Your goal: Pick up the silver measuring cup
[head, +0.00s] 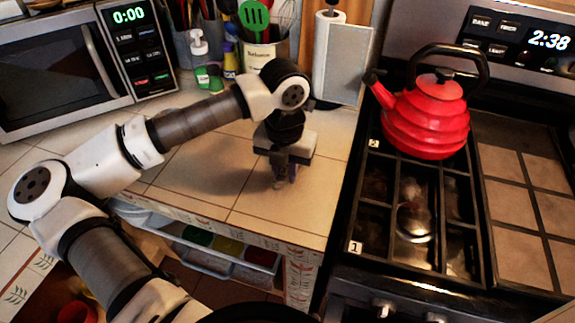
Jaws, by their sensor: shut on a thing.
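My gripper (286,177) points down over the tiled counter (215,190), near the counter's front right part. It is shut on a small silvery thing, which I take to be the silver measuring cup (278,184). Only a small part of it shows at the fingertips; the fingers and the gripper body hide the rest. I cannot tell whether it touches the counter or is held just above it.
A red kettle (426,120) stands on the stove (355,210) to the right. A microwave (65,75), a utensil holder (258,55) and a paper towel roll (340,60) stand at the back. An open drawer (215,262) with coloured containers is below the counter.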

